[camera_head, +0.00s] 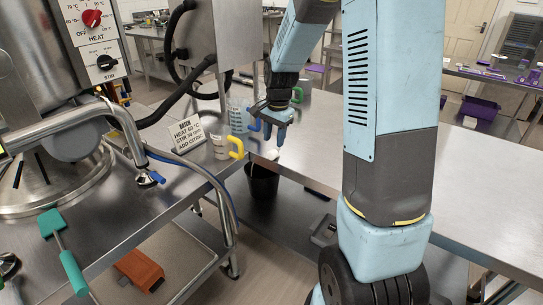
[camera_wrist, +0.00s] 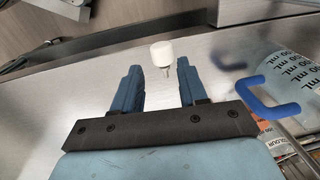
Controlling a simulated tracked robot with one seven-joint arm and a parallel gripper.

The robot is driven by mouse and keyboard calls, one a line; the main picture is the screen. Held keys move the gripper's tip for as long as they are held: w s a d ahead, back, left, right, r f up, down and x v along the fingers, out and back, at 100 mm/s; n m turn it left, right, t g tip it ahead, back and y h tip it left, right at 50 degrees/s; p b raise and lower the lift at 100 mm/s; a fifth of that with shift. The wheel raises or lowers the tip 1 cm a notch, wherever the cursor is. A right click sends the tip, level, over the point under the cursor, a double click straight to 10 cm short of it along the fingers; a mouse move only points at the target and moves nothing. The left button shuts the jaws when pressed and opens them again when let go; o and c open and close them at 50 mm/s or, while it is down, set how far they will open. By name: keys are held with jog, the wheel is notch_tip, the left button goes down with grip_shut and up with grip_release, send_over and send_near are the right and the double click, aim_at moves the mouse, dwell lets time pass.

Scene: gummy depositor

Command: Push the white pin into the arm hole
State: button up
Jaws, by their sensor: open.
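The white pin (camera_wrist: 162,53) has a rounded white head and a thin metal stem. In the wrist view it shows just beyond my fingertips, near the line between them, and looks apart from both. My gripper (camera_wrist: 160,72) is open and empty, with its two blue fingers on either side of the stem's line. In the head view my gripper (camera_head: 276,138) points down, with a small white piece (camera_head: 272,154), apparently the pin, just below its tips. How the pin is supported is unclear. I cannot make out the arm hole in either view.
A measuring jug (camera_head: 238,118) with a blue handle and a cup (camera_head: 221,147) with a yellow handle stand left of my gripper. A sign card (camera_head: 186,134) stands nearby. A black bucket (camera_head: 262,180) is below. The right steel bench (camera_head: 480,185) is clear.

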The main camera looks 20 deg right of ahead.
aim_at(272, 152)
jog(key=shift+w+a+f, duration=0.15)
jog(key=shift+f, duration=1.55)
jog(key=shift+w+a+f, duration=0.1)
jog(key=shift+a+f, duration=0.05)
jog(key=shift+f, duration=1.5)
jog(key=shift+c, duration=0.4)
jog(key=c, duration=0.6)
